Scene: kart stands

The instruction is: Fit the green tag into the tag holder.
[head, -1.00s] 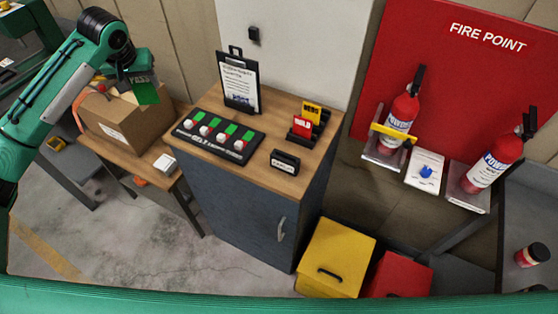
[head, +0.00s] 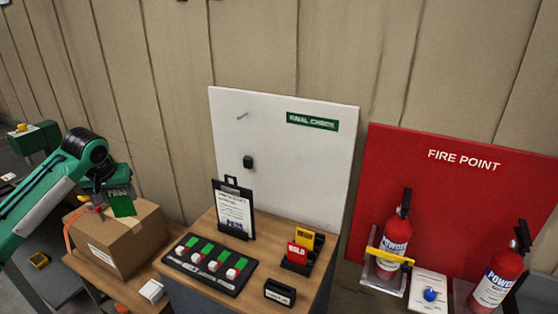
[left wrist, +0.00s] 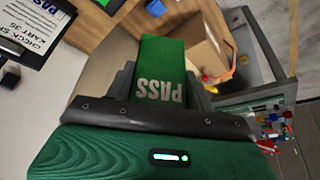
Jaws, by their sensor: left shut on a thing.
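My left gripper (head: 112,188) is shut on the green tag (head: 122,205), which reads PASS. A small black holder with a white label (head: 279,292), seemingly the tag holder, stands at the front right of the wooden cabinet top. It is well apart from the tag. My right gripper is not in view.
On the cabinet top are a black panel (head: 203,278) with white knobs and green patches, a clipboard stand (head: 233,210), and a rack holding a red tag (head: 297,254) and a yellow tag (head: 304,238). Fire extinguishers (head: 395,240) are right.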

